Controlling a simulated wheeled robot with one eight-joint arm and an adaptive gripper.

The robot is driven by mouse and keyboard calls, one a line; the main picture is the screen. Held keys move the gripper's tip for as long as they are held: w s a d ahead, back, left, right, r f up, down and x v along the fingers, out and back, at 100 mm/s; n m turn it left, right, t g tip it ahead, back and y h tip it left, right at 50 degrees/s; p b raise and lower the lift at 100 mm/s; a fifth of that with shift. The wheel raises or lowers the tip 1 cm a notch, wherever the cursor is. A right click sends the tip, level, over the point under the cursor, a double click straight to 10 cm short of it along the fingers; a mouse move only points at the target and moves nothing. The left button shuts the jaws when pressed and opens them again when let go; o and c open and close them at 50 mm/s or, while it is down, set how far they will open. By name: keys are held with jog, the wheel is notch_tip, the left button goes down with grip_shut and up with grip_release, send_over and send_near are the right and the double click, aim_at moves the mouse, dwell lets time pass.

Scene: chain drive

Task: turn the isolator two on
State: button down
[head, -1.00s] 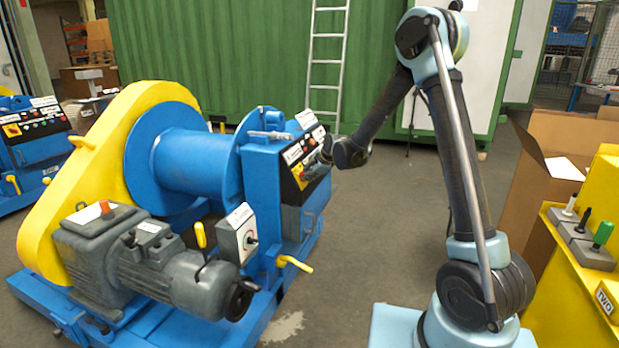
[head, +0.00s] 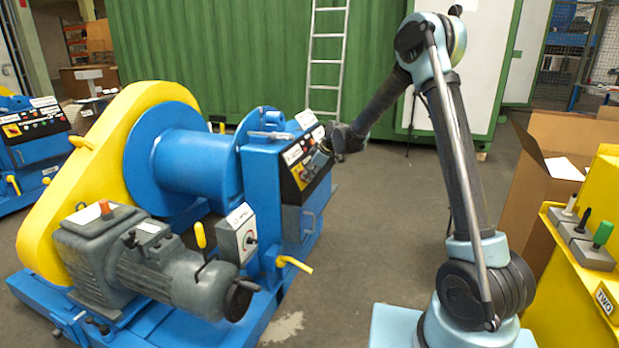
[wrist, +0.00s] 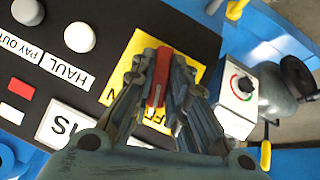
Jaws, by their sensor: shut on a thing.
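The isolator is a red handle (wrist: 158,78) with a white line, on a yellow plate (wrist: 117,84) of the black control panel in the wrist view. My gripper (wrist: 161,66) is shut on the red handle, with its fingers on either side. The plate's lettering is partly hidden by the fingers; "OFF" shows in part. A white label (wrist: 68,124) beside it reads "IS" before my gripper covers the rest, so its number cannot be read. In the head view, my gripper (head: 322,156) is at the panel on the blue winch (head: 262,185), and the handle is hidden.
White (wrist: 79,37) and grey (wrist: 27,11) buttons sit near the handle, by "HAUL" and "PAY OUT" labels. A grey box with a dial (head: 238,236) and a yellow lever (head: 294,264) stand nearby. A yellow stand (head: 560,305) marked "TWO" is at right. Floor between is clear.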

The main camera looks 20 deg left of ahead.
jog(key=m+g, duration=0.1)
jog(key=m, duration=0.1)
jog(key=m+g, duration=0.2)
jog(key=shift+w+m, duration=0.3)
jog(key=shift+w, duration=0.1)
jog(key=m+g, duration=0.1)
jog(key=m, duration=0.1)
jog(key=m+g+y, duration=0.1)
jog(key=m+g, duration=0.1)
jog(key=shift+w+d+y, duration=0.1)
jog(key=shift+w+y, duration=0.1)
jog(key=shift+y, duration=0.1)
jog(key=shift+f, duration=0.1)
dwell(0.3)
jog(key=c, duration=1.6)
grip_release()
jog(key=shift+o, duration=0.2)
jog(key=v, duration=1.2)
jog(key=shift+w+f, duration=0.15)
jog(key=shift+w, duration=0.05)
jog(key=shift+d, duration=0.1)
